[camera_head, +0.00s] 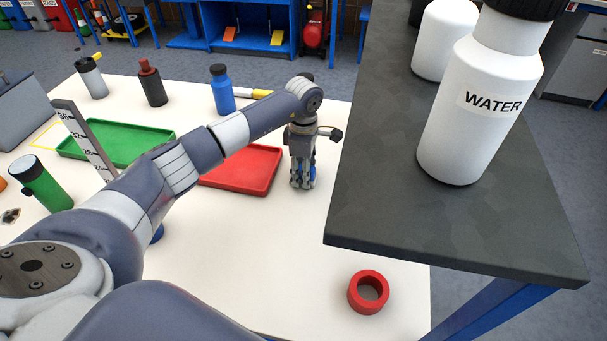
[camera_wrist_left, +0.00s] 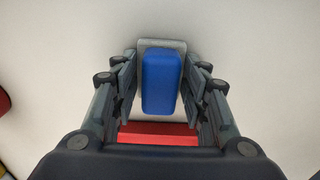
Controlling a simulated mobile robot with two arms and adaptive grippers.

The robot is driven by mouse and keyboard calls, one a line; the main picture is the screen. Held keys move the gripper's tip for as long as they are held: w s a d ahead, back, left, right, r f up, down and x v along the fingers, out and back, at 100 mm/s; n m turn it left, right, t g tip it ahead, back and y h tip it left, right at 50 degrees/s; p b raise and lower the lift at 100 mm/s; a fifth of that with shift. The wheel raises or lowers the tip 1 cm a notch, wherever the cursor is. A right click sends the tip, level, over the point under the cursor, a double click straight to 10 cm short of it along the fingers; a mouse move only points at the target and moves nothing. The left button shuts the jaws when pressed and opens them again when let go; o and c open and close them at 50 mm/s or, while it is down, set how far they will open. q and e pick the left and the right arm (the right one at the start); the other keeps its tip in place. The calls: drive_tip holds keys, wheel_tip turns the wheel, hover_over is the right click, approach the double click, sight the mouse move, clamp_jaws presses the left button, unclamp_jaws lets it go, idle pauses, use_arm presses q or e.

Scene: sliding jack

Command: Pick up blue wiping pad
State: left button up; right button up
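The blue wiping pad (camera_wrist_left: 162,82), a blue block with a grey part (camera_wrist_left: 162,44) at its far end, shows between the two fingers of my left gripper (camera_wrist_left: 161,75) in the left wrist view. The fingers are apart, one on each side of the pad, with narrow gaps beside its blue part. I cannot tell whether the tips touch the grey part. In the head view my left gripper (camera_head: 302,183) points down at the white table, right of the red tray. A little blue of the pad shows at its fingertips; the rest is hidden. My right gripper is not in view.
The red tray (camera_head: 262,185) lies close left of the gripper. A dark raised shelf (camera_head: 365,205) with a white WATER bottle (camera_head: 480,110) stands close on the right. A red ring (camera_head: 368,291) lies nearer. A green tray (camera_head: 83,155) and several bottles are left.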

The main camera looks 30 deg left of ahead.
use_arm(q)
drive_tip(key=shift+c, duration=0.9)
drive_tip(key=shift+w+r, duration=0.1)
drive_tip(key=shift+r, duration=0.45)
wheel_tip(320, 180, up, 2)
drive_tip(key=shift+d+r+b, duration=0.15)
drive_tip(key=shift+r+b, duration=0.05)
drive_tip(key=shift+b, duration=0.4)
drive_tip(key=s+d, duration=0.2)
drive_tip(key=d, duration=0.2)
drive_tip(key=s+d+r+b, duration=0.1)
drive_tip(key=s+d, duration=0.2)
drive_tip(key=d, duration=0.1)
drive_tip(key=s+d+b, duration=0.1)
drive_tip(key=s+d, duration=0.1)
drive_tip(key=d, duration=0.3)
drive_tip(key=shift+s+r, duration=0.15)
drive_tip(key=shift+s, duration=0.25)
drive_tip(key=shift+s+d, duration=0.25)
drive_tip(key=shift+d, duration=0.05)
